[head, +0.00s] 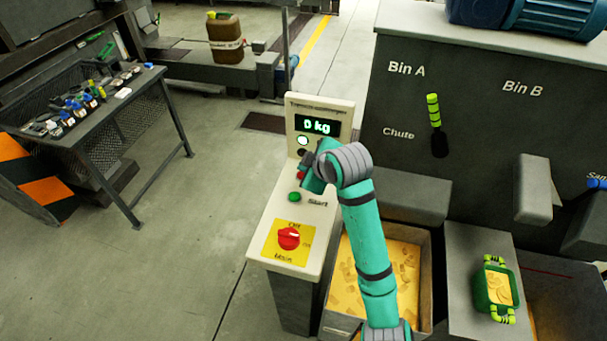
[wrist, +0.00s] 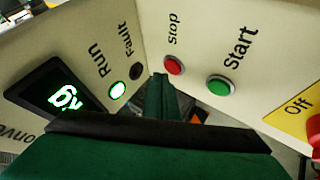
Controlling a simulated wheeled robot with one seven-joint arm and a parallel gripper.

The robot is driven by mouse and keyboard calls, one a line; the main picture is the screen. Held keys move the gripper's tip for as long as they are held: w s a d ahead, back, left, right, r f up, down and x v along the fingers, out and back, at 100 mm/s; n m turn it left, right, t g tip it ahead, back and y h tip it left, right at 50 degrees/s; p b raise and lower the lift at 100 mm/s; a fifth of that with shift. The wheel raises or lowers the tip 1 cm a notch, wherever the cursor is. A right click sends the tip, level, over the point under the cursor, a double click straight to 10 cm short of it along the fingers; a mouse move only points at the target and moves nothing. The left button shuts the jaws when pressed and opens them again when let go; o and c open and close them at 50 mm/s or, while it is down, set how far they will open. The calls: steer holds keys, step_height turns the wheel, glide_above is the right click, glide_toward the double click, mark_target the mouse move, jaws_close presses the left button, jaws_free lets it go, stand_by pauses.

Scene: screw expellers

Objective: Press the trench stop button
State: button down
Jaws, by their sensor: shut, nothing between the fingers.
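The control console (head: 268,215) is cream, with an upright panel and a sloping top. The red stop button (wrist: 173,65) shows clearly in the wrist view, labelled "Stop". In the head view only a bit of red shows, mostly hidden by my gripper (head: 307,160). The green start button (head: 294,197) is nearer the front; it also shows in the wrist view (wrist: 219,86). My gripper is shut and empty over the console. In the wrist view its narrow tip (wrist: 159,82) is just left of the stop button; contact cannot be told.
The panel display (head: 317,125) reads "0 kg" and the run lamp (head: 302,141) is lit. A red main switch (head: 288,238) sits on a yellow plate at the console's front. A bin of chips (head: 405,262) is to the right. Open floor lies left.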

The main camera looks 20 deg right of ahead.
steer(key=shift+f, duration=0.25)
steer(key=shift+f, duration=0.15)
steer(key=shift+f, duration=0.5)
stand_by(0.8)
steer(key=shift+r, duration=0.9)
steer(key=shift+r, duration=2.5)
